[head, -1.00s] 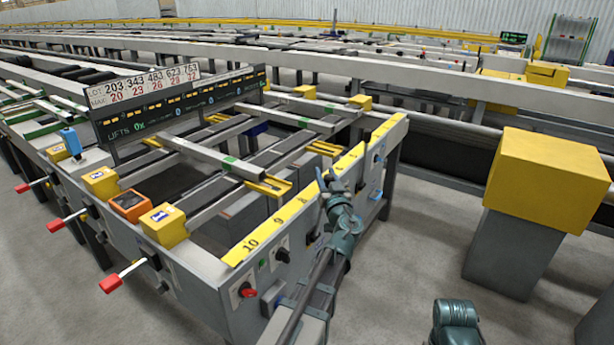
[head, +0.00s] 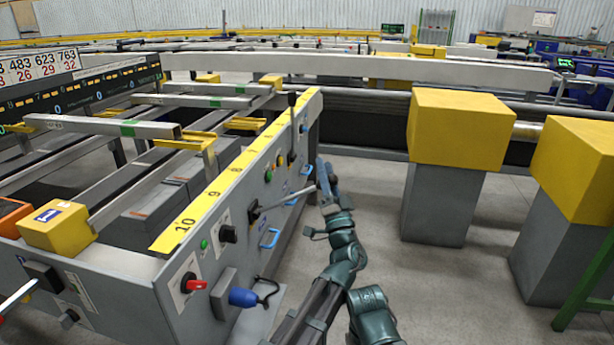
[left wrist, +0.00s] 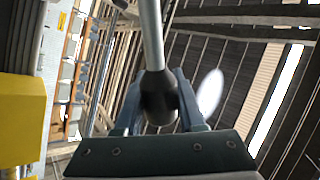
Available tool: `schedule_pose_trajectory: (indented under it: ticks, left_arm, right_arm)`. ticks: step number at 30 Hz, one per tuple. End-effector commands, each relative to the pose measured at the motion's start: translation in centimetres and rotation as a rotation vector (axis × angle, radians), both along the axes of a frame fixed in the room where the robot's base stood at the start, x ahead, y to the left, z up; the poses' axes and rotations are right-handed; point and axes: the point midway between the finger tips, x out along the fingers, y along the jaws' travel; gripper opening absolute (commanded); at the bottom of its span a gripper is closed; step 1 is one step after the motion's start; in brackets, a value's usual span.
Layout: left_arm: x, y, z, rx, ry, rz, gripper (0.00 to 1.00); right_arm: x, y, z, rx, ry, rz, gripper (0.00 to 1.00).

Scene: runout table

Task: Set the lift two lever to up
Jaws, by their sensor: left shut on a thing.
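A lever (head: 285,200) with a pale rod comes out of a dark mount on the side panel (head: 225,200) of the runout table. It points outward to the right, only slightly raised. My left gripper (head: 326,184) is at its outer end. In the left wrist view, my left gripper (left wrist: 158,105) is shut on the lever's black knob (left wrist: 157,88), with the rod running up from it. A second lever (head: 291,125) farther along the panel stands upright with a black knob at its top. I cannot read which lever is lift two. My right gripper is out of view.
The panel also carries a red switch (head: 194,284), a blue plug (head: 243,297), and blue handles (head: 269,238). A yellow numbered strip (head: 215,190) runs along its top. Yellow-topped grey posts (head: 460,130) stand to the right. Open floor (head: 440,290) lies between them and the panel.

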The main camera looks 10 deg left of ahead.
Motion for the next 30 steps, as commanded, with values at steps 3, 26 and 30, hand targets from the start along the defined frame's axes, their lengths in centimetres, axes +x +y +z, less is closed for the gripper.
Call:
schedule_pose_trajectory:
  ticks: [3,26,30]
  left_arm:
    - [-0.1,-0.7,-1.5,0.044,-0.002,-0.001,0.00]
    - [-0.1,-1.5,-2.0,0.105,-0.006,0.000,0.48]
    - [-0.1,-1.5,-2.0,0.105,-0.007,0.000,0.69]
  right_arm:
    - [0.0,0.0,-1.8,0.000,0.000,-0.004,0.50]
    - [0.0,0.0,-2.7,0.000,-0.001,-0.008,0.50]
    - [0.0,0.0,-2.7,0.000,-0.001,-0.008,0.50]
